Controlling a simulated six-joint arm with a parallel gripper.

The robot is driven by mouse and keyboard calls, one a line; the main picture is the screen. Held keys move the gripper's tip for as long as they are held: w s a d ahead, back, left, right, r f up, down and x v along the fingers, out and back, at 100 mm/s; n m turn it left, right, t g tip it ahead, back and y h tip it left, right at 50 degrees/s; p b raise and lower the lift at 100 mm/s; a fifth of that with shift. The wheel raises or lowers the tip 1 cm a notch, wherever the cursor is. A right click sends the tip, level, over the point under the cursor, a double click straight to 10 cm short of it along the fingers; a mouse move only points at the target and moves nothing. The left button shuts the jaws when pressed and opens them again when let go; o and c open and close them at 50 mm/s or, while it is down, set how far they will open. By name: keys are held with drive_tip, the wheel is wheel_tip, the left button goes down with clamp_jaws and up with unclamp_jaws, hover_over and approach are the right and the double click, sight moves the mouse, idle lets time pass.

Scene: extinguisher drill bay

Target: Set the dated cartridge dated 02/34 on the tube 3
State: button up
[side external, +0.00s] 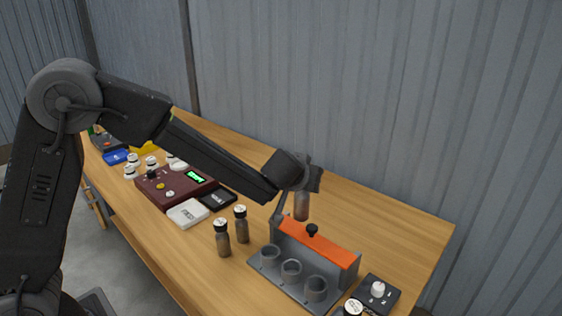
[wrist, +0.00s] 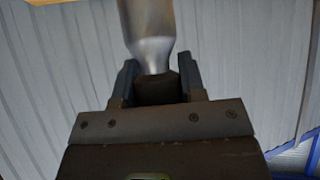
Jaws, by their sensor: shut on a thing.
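My gripper (side external: 301,184) is shut on a grey cylindrical cartridge (side external: 302,207), which hangs upright behind the orange-topped rack. In the wrist view the cartridge's silvery body (wrist: 150,25) narrows to a neck between the two fingers of my gripper (wrist: 157,82). No date on it can be read. The grey rack (side external: 262,270) has three open tubes in a row at its front: a left one (side external: 270,256), a middle one (side external: 291,271) and a right one (side external: 315,288). Their numbers cannot be made out. The held cartridge is apart from them.
Two dark cartridges with white tops (side external: 222,238) (side external: 241,224) stand left of the rack. A maroon unit (side external: 172,190) stands farther left. The bench behind the rack is clear.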

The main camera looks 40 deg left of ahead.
drive_tip(key=m+h, duration=0.2)
hover_over(326, 258)
drive_tip(key=s, duration=0.3)
drive_tip(key=shift+w+d+f, duration=0.1)
drive_tip(key=shift+w+f, duration=0.05)
drive_tip(key=shift+f, duration=2.9)
drive_tip(key=shift+w+d+f, duration=0.1)
drive_tip(key=shift+f, duration=2.95)
drive_tip(key=shift+f, duration=0.65)
drive_tip(key=o, duration=0.8)
drive_tip(key=shift+s, duration=0.15)
drive_tip(key=shift+v, duration=5.45)
drive_tip(key=shift+s+d+f, duration=0.1)
drive_tip(key=shift+d+f, duration=0.05)
drive_tip(key=shift+d, duration=0.05)
